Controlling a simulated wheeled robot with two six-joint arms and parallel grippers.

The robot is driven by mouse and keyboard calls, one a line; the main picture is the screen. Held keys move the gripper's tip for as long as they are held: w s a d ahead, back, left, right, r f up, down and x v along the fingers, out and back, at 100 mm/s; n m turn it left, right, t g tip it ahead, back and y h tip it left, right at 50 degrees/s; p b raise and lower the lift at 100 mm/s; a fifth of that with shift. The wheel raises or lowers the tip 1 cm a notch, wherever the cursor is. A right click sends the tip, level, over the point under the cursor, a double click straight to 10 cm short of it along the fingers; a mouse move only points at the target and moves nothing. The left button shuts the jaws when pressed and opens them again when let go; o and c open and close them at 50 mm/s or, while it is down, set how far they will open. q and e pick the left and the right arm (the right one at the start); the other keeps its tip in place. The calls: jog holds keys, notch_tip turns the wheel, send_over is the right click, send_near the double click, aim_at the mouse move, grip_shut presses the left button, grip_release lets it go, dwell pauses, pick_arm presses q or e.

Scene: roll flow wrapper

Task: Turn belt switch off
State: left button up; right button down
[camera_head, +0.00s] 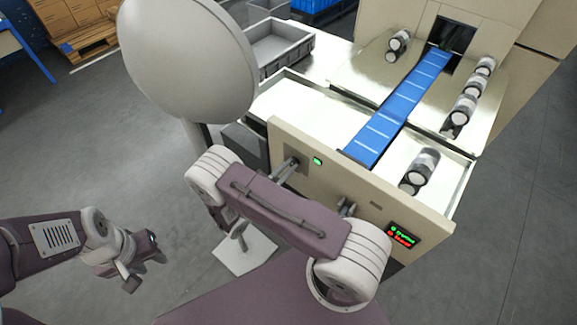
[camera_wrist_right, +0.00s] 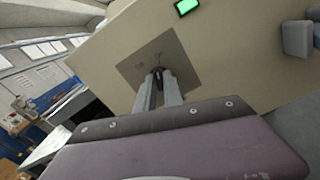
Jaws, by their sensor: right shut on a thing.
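The belt switch (camera_wrist_right: 158,73) is a small dark knob on a square grey plate (camera_wrist_right: 135,66) on the machine's beige front panel (camera_head: 345,190). My right gripper (camera_wrist_right: 158,84) is shut on it, with both fingertips at the knob. In the head view my right gripper (camera_head: 286,169) reaches the panel just left of a lit green indicator (camera_head: 318,161), which also shows in the wrist view (camera_wrist_right: 187,6). The fingers partly hide the knob, so its exact angle is unclear. My left gripper (camera_head: 148,250) hangs over the floor at lower left, away from the machine; its finger opening is unclear.
A blue conveyor belt (camera_head: 405,100) runs into the machine opening, with several wrapped rolls (camera_head: 422,166) beside it. Grey fittings (camera_head: 347,207) and a display with green and red text (camera_head: 404,234) sit farther right on the panel. A large grey disc (camera_head: 185,55) stands at left.

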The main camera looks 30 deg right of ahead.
jog(key=n+p, duration=0.1)
jog(key=n, duration=0.4)
jog(key=shift+n, duration=2.3)
jog(key=shift+p, duration=0.3)
jog(key=c, duration=1.5)
grip_release()
jog(key=shift+o, duration=0.2)
jog(key=v, duration=0.9)
jog(key=shift+b, duration=0.3)
